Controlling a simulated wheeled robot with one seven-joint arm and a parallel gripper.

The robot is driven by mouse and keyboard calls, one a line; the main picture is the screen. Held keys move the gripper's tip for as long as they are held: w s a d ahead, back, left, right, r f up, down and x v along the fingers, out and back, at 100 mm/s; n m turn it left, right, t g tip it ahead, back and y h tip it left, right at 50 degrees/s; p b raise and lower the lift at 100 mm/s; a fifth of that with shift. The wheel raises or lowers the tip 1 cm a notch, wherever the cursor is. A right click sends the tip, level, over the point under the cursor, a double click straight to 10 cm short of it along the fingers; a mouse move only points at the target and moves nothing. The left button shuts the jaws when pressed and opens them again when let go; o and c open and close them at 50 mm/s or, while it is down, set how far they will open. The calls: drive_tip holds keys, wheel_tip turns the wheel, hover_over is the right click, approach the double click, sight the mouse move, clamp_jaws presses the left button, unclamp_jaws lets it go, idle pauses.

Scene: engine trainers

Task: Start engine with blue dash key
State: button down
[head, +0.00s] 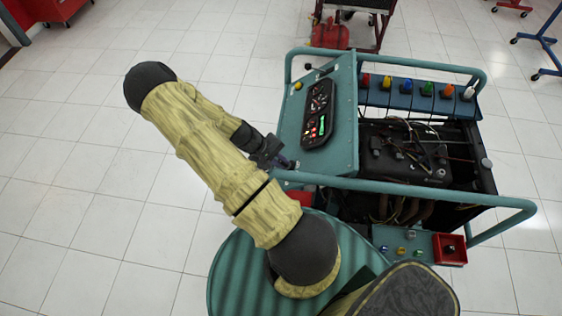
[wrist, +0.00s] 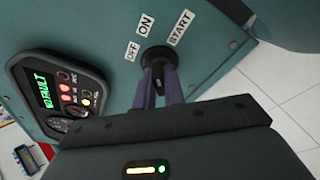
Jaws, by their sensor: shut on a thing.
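My gripper (head: 284,163) is at the near left edge of the teal dash panel (head: 345,95) on the engine trainer. In the wrist view my gripper (wrist: 158,84) has its two purple fingers shut at the round black key switch (wrist: 157,54). A small dark piece, apparently the key (wrist: 157,74), shows between the fingertips; its colour is unclear and most of it is hidden. OFF, ON and START labels surround the switch. The gauge cluster (wrist: 62,92) reads NO FAULT in green, with red and amber lamps lit. The cluster also shows in the head view (head: 318,113).
A teal tube rail (head: 420,190) runs along the trainer's near side. Coloured knobs stand on a back rack (head: 415,99). A front ledge (head: 395,238) holds small coloured parts beside a red box (head: 450,249). The tiled floor at left is clear.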

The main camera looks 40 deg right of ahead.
drive_tip(key=m+b, duration=0.2)
drive_tip(key=shift+a+f+m, duration=0.1)
drive_tip(key=shift+f+m, duration=0.05)
drive_tip(key=shift+m, duration=0.15)
drive_tip(key=shift+m+h+b, duration=0.5)
drive_tip(key=shift+m+b, duration=0.4)
drive_tip(key=shift+m, duration=0.7)
drive_tip(key=c, duration=1.5)
unclamp_jaws()
drive_tip(key=shift+w+a, duration=0.1)
drive_tip(key=b+v, duration=0.2)
drive_tip(key=v, duration=1.5)
drive_tip(key=shift+w+r+b, duration=0.25)
drive_tip(key=shift+b, duration=0.05)
